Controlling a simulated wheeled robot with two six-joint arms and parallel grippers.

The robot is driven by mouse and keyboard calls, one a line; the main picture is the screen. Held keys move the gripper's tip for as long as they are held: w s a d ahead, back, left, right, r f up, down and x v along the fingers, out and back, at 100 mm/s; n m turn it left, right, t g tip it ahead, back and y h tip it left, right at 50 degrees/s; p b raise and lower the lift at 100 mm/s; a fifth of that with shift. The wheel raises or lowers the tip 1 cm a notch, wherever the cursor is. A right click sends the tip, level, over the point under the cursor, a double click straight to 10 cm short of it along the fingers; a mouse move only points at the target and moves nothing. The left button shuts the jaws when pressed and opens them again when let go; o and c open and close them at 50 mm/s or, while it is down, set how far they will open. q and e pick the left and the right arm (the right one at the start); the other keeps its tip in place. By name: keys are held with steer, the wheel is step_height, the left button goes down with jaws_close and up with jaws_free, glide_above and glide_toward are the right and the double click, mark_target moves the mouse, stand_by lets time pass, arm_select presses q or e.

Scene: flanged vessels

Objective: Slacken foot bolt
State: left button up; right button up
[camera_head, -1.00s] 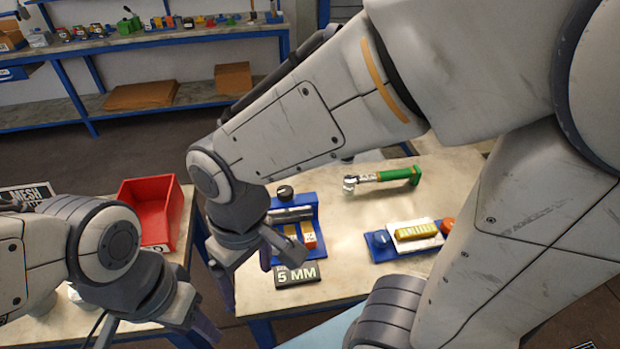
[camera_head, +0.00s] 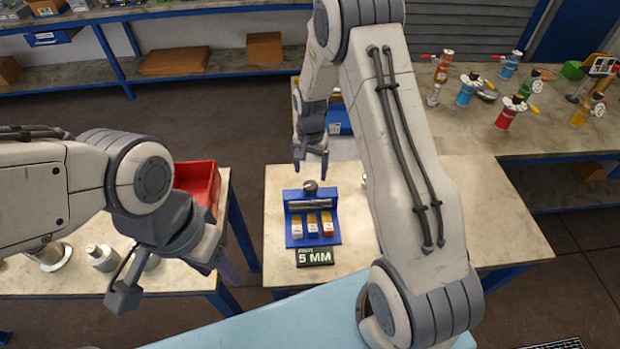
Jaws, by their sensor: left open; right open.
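Several small coloured vessels or valves stand on the bench at the back right, including a red one (camera_head: 510,112) and a blue one (camera_head: 468,90). I cannot make out a foot bolt on any of them. My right gripper (camera_head: 310,166) is open and empty, pointing down above the far side of a blue holder (camera_head: 289,222) on the middle table. The holder carries a grey cylinder, a dark knob and three coloured blocks. My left gripper (camera_head: 178,282) is open and empty at the lower left, beside the left table.
A red bin (camera_head: 197,182) and grey flanged parts (camera_head: 102,257) are on the left table. The middle table (camera_head: 512,235) is bare at its right. Shelves with boxes (camera_head: 175,60) stand behind.

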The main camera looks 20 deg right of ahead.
mark_target(310, 184)
steer(key=shift+f+p, duration=0.95)
steer(key=shift+f, duration=2.2)
jaws_close()
